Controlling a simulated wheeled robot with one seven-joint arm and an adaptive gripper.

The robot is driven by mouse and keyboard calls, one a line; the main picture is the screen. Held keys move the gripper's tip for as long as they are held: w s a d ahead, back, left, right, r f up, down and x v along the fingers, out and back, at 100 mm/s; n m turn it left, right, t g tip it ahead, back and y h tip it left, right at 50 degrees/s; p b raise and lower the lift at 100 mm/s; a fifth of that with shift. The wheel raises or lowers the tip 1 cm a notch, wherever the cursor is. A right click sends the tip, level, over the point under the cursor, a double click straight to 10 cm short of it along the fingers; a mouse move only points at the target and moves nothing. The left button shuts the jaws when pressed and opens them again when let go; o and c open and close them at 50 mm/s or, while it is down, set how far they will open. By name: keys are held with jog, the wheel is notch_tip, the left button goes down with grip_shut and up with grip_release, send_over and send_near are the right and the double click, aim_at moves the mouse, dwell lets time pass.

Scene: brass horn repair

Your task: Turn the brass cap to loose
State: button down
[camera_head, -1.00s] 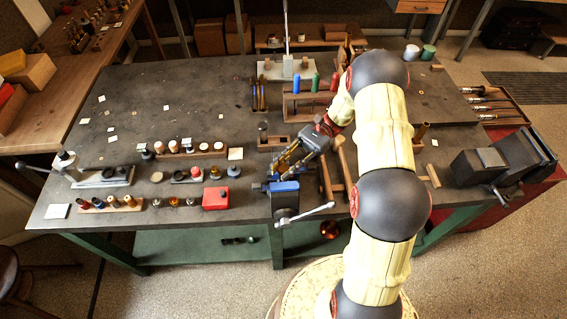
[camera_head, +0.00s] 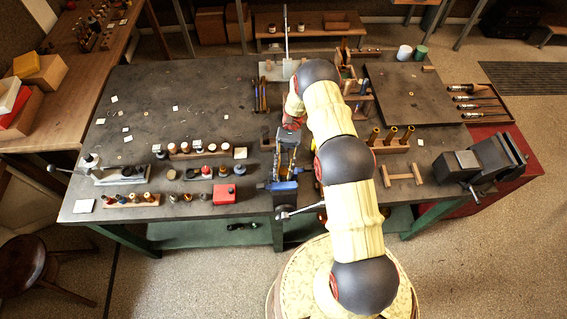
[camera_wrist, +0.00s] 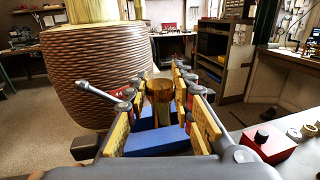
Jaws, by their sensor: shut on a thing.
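The brass cap (camera_wrist: 160,92) shows in the wrist view as a tapered brass piece standing upright above the blue jaws of a vise (camera_wrist: 158,140). My gripper (camera_wrist: 158,88) has its yellow-padded fingers on both sides of the brass piece and is shut on it. In the head view my gripper (camera_head: 287,152) points down at the vise (camera_head: 284,187) at the front edge of the bench. The brass piece is hidden there by the gripper. How far the cap is turned cannot be told.
A red box (camera_head: 224,194) stands left of the vise, with small racks of parts behind it. A wooden stand (camera_head: 401,173) and a rack of brass tubes (camera_head: 391,140) are to the right.

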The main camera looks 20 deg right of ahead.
jog(key=shift+r+n+g+h+p, duration=0.2)
jog(key=shift+n+g+h+p, duration=0.75)
jog(key=shift+p, duration=1.5)
jog(key=shift+f+n+h+p, duration=0.2)
jog(key=shift+n+h+p, duration=0.35)
jog(key=shift+h+p, duration=0.5)
jog(key=c, duration=1.5)
grip_release()
jog(key=shift+c, duration=0.2)
jog(key=shift+o, duration=0.2)
jog(key=shift+f+m+t+y+b, duration=0.3)
jog(key=shift+m+y+b, duration=0.4)
jog(key=shift+b, duration=1.05)
jog(key=m+t+y+b, duration=0.2)
jog(key=y+b, duration=0.1)
jog(key=b, duration=0.4)
jog(key=m+t+y+b, duration=0.2)
jog(key=m+y+b, duration=0.1)
jog(key=b, duration=0.4)
jog(key=shift+t+y, duration=0.35)
jog(key=shift+y, duration=0.05)
